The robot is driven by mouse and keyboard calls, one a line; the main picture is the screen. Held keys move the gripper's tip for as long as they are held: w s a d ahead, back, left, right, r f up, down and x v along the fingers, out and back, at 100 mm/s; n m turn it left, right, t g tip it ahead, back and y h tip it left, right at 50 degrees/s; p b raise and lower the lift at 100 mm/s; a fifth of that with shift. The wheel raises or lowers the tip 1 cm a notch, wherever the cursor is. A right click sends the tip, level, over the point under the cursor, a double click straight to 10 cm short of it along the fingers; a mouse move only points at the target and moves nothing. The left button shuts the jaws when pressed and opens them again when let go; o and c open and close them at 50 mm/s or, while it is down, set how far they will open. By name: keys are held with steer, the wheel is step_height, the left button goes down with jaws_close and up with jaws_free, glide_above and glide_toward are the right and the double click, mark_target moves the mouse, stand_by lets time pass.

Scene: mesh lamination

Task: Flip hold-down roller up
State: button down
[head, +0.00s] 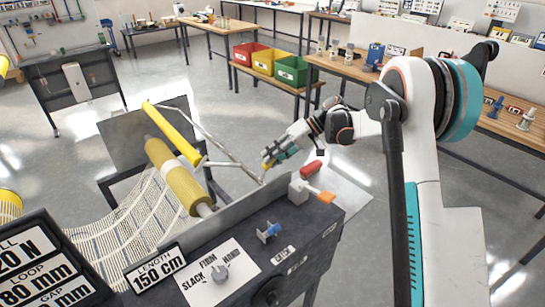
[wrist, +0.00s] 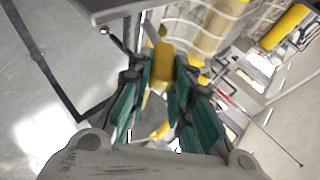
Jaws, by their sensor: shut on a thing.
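The hold-down roller looks to be the slim yellow roller (head: 172,132), carried on thin metal rods (head: 215,145) above a thicker yellow roll (head: 178,178). It appears tilted up from the roll, apart from it at the far end. My gripper (head: 272,158) is at the near end of the rods, beyond the machine's side wall. In the wrist view its teal fingers (wrist: 163,85) are closed around a yellow grip (wrist: 160,65). That grip is small and partly covered by the fingers, and its join to the rods is hard to make out.
The dark control box (head: 250,250) has a red-handled grey block (head: 300,188), an orange tab and a blue knob (head: 269,232). White mesh (head: 110,220) hangs left. Red, yellow and green bins (head: 292,70) stand behind, with open floor between.

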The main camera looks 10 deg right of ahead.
steer(key=shift+f, duration=0.1)
steer(key=c, duration=1.4)
jaws_free()
steer(key=shift+w+d, duration=0.1)
steer(key=shift+c, duration=0.2)
steer(key=s+v, duration=0.1)
steer(key=v, duration=1.1)
steer(key=shift+w, duration=0.35)
